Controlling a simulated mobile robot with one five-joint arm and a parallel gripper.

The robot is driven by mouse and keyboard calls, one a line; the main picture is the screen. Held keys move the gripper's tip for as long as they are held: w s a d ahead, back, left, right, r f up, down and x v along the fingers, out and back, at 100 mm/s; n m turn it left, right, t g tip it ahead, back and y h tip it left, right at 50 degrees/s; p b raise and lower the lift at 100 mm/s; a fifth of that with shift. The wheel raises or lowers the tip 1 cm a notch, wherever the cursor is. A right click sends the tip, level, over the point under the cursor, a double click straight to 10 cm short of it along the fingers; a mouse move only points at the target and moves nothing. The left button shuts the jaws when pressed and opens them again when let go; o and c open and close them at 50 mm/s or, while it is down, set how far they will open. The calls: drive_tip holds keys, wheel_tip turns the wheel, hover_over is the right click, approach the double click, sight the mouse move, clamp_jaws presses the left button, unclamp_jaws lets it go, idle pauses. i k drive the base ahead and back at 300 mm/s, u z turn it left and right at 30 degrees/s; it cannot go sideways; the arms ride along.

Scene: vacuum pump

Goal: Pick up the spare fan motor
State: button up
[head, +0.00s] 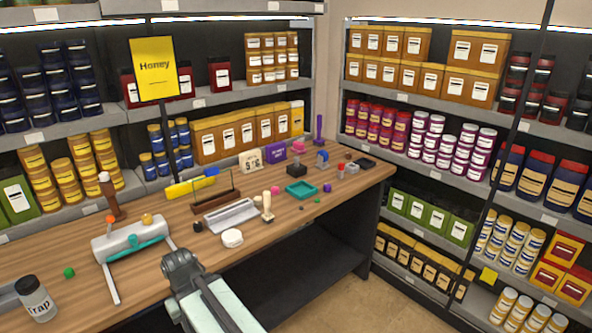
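No object on the wooden workbench (160,229) can be told for certain as the spare fan motor. Small candidates stand toward the bench's far right end: a dark block with a pinkish top (296,170), a grey-blue piece (322,159) and a small grey-and-red piece (341,170). They are too small to identify. My arm, pale green and dark grey, rises at the bottom centre in front of the bench edge. No gripper fingertips can be made out in this view. Nothing is seen held.
On the bench stand a white-and-teal device (130,238), a white jar (36,298), a teal tray (300,189), a grey slotted block (231,215) and a white round piece (232,238). Stocked shelves stand behind and at right. Floor (365,299) is clear at bottom right.

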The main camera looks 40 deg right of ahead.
sight(297, 169)
drive_tip(key=u, duration=3.75)
drive_tip(key=k, duration=2.5)
drive_tip(key=z, duration=1.15)
